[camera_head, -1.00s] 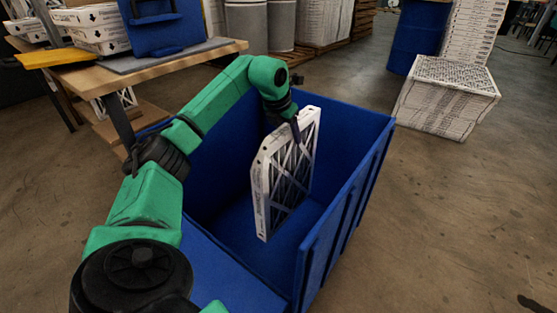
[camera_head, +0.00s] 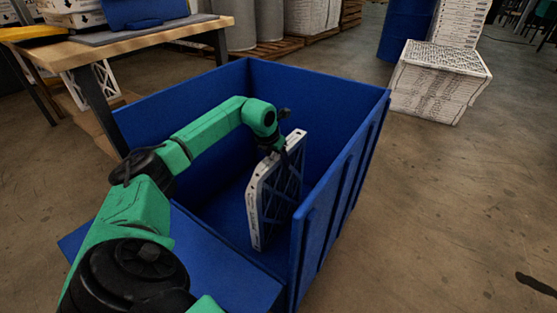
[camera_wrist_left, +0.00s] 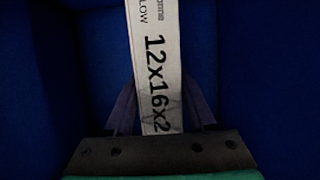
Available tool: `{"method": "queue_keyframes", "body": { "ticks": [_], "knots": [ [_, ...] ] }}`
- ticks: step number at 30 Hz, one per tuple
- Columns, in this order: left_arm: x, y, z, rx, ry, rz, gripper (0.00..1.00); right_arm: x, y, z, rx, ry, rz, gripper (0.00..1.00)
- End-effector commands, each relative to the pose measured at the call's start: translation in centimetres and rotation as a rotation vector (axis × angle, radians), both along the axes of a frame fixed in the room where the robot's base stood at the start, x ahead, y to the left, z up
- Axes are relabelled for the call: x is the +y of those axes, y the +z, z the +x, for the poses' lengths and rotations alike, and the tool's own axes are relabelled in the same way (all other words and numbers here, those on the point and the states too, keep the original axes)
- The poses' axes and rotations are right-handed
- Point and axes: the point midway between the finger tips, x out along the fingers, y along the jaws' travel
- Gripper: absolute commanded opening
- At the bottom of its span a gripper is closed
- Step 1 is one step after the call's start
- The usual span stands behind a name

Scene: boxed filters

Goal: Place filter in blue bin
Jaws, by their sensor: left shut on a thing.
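A white-framed pleated filter (camera_head: 257,213) stands upright inside the blue bin (camera_head: 352,160), below the level of its rim. My left gripper (camera_head: 283,150) is shut on the filter's top edge, with the arm reaching down over the bin's near left side. In the left wrist view the filter's narrow edge (camera_wrist_left: 158,70), printed "12x16x2", lies between the two fingers of the left gripper (camera_wrist_left: 160,108). The bin's dark blue inside surrounds it. Whether the filter's lower edge touches the bin floor cannot be told. My right gripper is not in view.
A wooden workbench (camera_head: 150,38) stands behind the bin at the left, with boxes and a blue container (camera_head: 140,10) on it. A large printed carton (camera_head: 438,84) sits on the floor at the right, near a blue barrel (camera_head: 407,30).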

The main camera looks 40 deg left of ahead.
Motion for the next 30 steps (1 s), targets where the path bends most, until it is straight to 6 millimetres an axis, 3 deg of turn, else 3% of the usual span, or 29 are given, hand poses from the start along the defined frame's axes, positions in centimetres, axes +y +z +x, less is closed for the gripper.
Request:
{"method": "queue_keyframes", "body": {
  "ticks": [2,3,5,14,17,27,30],
  "knots": [
    [0.0,-0.2,0.0,0.0,0.0,0.0,0.0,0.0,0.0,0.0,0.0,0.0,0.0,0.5],
    [0.0,-0.2,0.0,0.0,0.0,0.0,0.63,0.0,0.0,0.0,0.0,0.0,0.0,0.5],
    [0.0,-0.2,0.0,0.0,0.0,0.0,0.86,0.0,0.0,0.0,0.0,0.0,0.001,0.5],
    [0.0,-0.1,0.0,0.0,0.0,0.0,0.86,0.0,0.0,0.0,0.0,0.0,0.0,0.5],
    [0.0,0.8,-0.2,0.0,0.0,0.001,0.86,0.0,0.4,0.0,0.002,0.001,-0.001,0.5],
    [-0.3,8.9,-3.5,0.0,0.0,0.004,0.86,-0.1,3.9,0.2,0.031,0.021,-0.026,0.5],
    [-0.4,10.4,-4.2,0.0,0.001,0.002,0.86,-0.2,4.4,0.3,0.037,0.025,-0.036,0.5]
  ]
}}
